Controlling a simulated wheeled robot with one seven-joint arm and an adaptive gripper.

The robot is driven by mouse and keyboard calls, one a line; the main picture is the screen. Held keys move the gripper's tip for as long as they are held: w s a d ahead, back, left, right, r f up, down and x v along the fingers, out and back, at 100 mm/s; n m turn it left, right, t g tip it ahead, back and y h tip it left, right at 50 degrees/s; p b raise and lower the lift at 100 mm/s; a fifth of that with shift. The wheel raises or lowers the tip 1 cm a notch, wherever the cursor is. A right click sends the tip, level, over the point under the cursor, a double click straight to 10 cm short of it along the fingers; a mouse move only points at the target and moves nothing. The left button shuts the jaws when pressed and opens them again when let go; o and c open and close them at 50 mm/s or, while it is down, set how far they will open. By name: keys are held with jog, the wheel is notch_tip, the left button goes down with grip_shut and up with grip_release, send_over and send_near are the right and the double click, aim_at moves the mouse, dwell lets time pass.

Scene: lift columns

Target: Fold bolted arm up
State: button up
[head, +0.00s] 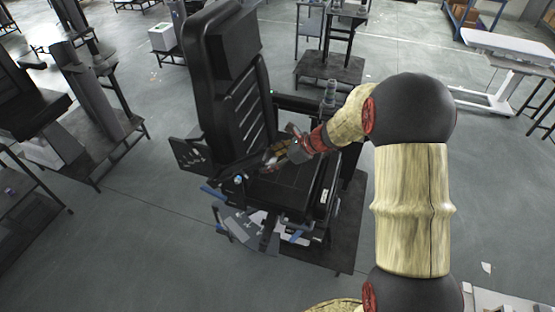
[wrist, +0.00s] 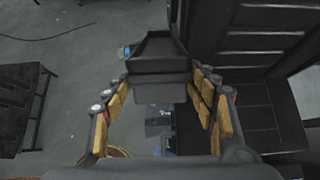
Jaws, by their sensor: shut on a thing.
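A black seat (head: 222,85) with a tall backrest stands on a dark platform. My gripper (head: 270,160) is at the near side of the seat, just above the cushion and by the foot of the backrest. In the wrist view my gripper (wrist: 160,88) has its padded fingers on either side of a dark block-like arm (wrist: 160,68), and is shut on it. The backrest (wrist: 255,40) rises to the right of it.
The other armrest (head: 298,103) lies level on the far side, with a knob-topped control (head: 330,92) at its end. Blue levers (head: 212,192) stick out low on the near side. Dark workstations (head: 85,100) stand at left. Grey floor (head: 140,220) is open at the lower left.

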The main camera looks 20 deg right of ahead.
jog(key=w+a+r+p, duration=1)
jog(key=a+r, duration=0.1)
jog(key=a, duration=0.2)
jog(key=shift+a+r+h, duration=0.15)
jog(key=shift+h, duration=0.25)
jog(key=shift+w, duration=0.15)
jog(key=o, duration=1.2)
jog(key=shift+o, duration=1.2)
jog(key=shift+s, duration=0.25)
jog(key=shift+f, duration=0.2)
jog(key=v, duration=1.2)
jog(key=shift+w, duration=0.25)
